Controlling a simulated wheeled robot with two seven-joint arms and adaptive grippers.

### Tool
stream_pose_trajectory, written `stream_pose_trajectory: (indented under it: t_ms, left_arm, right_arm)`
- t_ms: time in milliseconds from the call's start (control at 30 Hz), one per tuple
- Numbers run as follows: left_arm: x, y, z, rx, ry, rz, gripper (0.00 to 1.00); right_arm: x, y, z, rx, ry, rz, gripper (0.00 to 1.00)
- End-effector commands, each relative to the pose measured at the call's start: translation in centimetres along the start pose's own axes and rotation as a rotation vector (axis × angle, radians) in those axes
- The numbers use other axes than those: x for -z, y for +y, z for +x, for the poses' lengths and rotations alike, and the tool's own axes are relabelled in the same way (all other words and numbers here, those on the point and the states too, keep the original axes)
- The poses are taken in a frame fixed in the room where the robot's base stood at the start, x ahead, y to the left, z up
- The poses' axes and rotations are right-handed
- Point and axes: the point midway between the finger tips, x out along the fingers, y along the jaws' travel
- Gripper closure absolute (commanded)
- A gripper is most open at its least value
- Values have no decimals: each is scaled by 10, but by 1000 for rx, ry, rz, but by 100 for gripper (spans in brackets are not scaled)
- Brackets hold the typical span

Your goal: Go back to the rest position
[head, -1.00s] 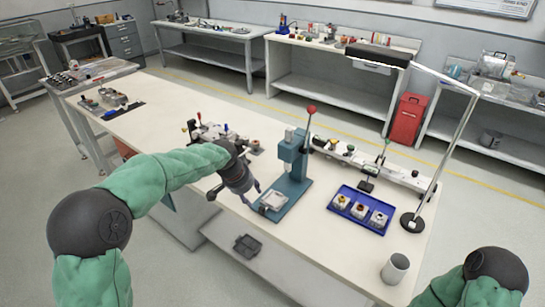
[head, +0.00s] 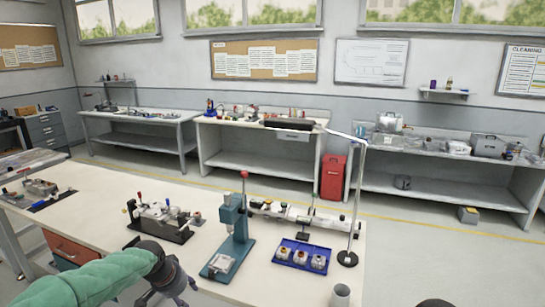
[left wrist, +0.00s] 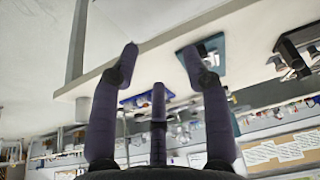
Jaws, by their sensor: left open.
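My left arm comes in from the lower left in the head view. My left gripper (head: 160,291) is at the bottom edge, in front of the workbench (head: 105,210), and is partly cut off by the frame. In the left wrist view my left gripper (left wrist: 158,65) shows its fingers spread apart with nothing between them. The bench edge and a blue tray (left wrist: 135,100) lie beyond the fingers there. A small dark piece at the bottom right of the head view may be part of my right arm; my right gripper does not show.
On the bench stand a teal press (head: 233,225) with a red knob, a blue tray (head: 302,243) with 3 parts, a dark fixture (head: 162,222), a lamp (head: 348,257) and a grey cup (head: 341,295). A red bin (head: 332,176) stands behind.

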Motion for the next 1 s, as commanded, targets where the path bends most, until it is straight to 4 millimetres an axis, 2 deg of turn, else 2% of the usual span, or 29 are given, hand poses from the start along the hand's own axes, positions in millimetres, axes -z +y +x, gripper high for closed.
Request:
stream_pose_trajectory:
  t_ms: [333, 567, 667, 767, 900, 1000]
  left_arm:
    - [-22, 25, 55, -53, -25, -45, 53]
    - [-54, 54, 109, -105, -56, -104, 53]
    - [-78, 73, 138, -135, -78, -144, 53]
    - [-112, 99, 172, -170, -110, -202, 53]
    - [-174, 143, 214, -214, -164, -309, 53]
    - [-221, 174, 233, -234, -207, -388, 53]
  right_arm:
    - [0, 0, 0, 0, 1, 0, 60]
    - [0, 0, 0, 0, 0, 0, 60]
    - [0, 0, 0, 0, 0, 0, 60]
    - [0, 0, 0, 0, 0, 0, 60]
    - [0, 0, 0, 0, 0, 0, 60]
    - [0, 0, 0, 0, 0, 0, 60]
